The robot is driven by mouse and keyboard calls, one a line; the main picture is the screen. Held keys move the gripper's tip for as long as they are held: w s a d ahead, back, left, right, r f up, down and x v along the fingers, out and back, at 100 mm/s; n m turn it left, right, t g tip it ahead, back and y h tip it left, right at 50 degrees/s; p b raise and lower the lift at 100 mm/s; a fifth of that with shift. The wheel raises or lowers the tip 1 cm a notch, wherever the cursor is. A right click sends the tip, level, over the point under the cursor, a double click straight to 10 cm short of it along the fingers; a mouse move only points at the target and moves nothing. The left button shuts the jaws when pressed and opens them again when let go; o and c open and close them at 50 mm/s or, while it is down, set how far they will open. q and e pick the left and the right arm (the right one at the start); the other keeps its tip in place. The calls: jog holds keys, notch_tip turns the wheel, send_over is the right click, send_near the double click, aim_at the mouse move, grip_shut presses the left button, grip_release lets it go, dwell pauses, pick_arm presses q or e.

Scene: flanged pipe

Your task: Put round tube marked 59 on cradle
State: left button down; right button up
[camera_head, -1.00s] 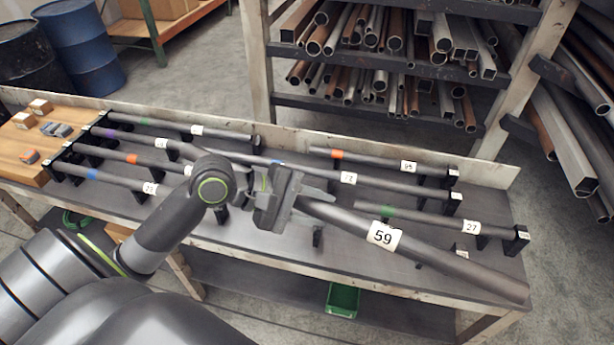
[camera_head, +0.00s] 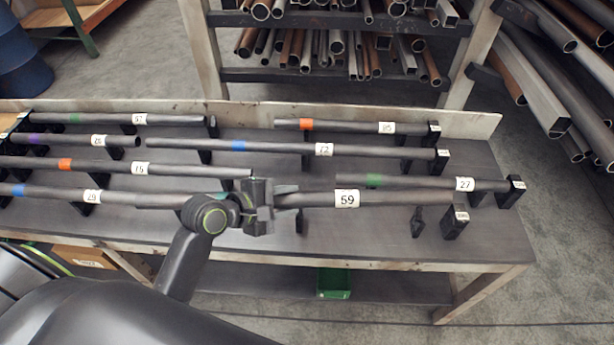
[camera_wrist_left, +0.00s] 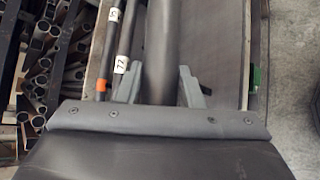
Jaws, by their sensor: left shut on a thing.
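The round tube marked 59 (camera_head: 347,198) is grey and lies nearly level across the head view, with its white label right of my left gripper (camera_head: 275,200). My left gripper is shut around the tube; the tube also shows between the fingers in the left wrist view (camera_wrist_left: 162,45). Below the tube's right part stand a small black cradle post (camera_head: 417,222) and a black end post with a pale label (camera_head: 455,222). Another short post (camera_head: 300,221) stands just right of the gripper. I cannot tell whether the tube touches these posts. My right gripper is not in view.
Tube 27 (camera_head: 430,183) lies close behind tube 59. Tube 72 (camera_head: 290,147) and several others rest on black posts behind and to the left. The bench front (camera_head: 350,246) is clear. A green bin (camera_head: 334,283) sits on the lower shelf.

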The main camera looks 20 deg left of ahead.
pick_arm(q)
jog(key=w+d+p, duration=0.2)
jog(key=w+p, duration=0.1)
jog(key=w, duration=0.3)
jog(key=shift+m+g+h, duration=0.3)
jog(key=shift+m+h, duration=0.1)
jog(key=shift+m, duration=0.1)
jog(key=shift+w+d+f+b, duration=0.1)
jog(key=shift+f+b, duration=1.35)
jog(key=shift+f, duration=0.3)
jog(key=shift+w+d+f+b, duration=0.1)
jog(key=shift+d+f+b, duration=0.05)
jog(key=shift+f+b, duration=1.5)
jog(key=shift+w+d+f+b, duration=0.1)
jog(key=shift+f+b, duration=1.2)
jog(key=shift+f, duration=0.6)
jog(key=shift+s, duration=0.1)
jog(key=shift+p, duration=0.5)
jog(key=shift+s+f, duration=0.25)
jog(key=shift+f, duration=0.55)
jog(key=c, duration=1.2)
grip_release()
jog(key=shift+o, duration=1.3)
jog(key=shift+w+a+f, duration=0.1)
jog(key=shift+a, duration=0.05)
jog(key=shift+o, duration=0.2)
